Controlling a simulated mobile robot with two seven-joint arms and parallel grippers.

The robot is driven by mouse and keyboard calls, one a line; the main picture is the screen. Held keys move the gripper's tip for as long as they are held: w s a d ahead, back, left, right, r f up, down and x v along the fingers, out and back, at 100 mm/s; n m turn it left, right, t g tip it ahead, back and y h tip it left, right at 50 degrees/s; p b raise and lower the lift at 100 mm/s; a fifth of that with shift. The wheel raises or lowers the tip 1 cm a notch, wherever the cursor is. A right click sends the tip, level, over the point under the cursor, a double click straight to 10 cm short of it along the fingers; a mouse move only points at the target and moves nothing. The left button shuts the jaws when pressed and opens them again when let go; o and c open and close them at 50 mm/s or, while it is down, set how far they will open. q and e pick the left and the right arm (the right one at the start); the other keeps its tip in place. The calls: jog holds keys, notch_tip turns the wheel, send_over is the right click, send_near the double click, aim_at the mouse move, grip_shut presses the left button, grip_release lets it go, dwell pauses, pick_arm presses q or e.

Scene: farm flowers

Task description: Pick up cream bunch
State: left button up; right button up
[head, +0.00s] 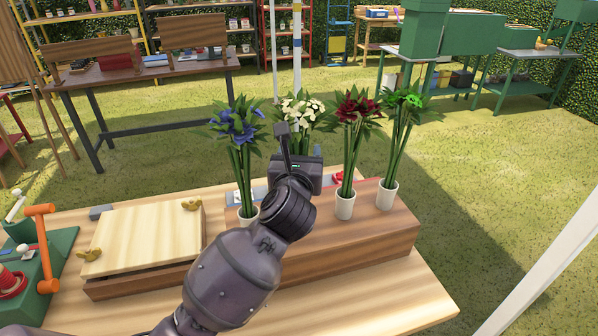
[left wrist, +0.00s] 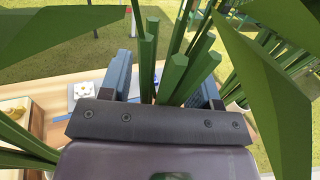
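The cream bunch (head: 302,108) stands upright on the wooden planter box, second from the left in a row of flower bunches. Its lower part is hidden behind my left arm in the head view. My left gripper (head: 299,150) is in front of this bunch at stem height. In the left wrist view, green stems (left wrist: 180,72) rise between the two spread fingers of the left gripper (left wrist: 165,80). The fingers look apart, with some gap beside the stems. My right gripper is not in view.
A blue bunch (head: 238,130) stands just left, and a red bunch (head: 355,108) and a green-flowered bunch (head: 400,120) stand right, in white cups. Green equipment with an orange handle (head: 45,245) stands far left.

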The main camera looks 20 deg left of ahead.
pick_arm(q)
jog(key=c, duration=0.9)
jog(key=shift+r, duration=0.1)
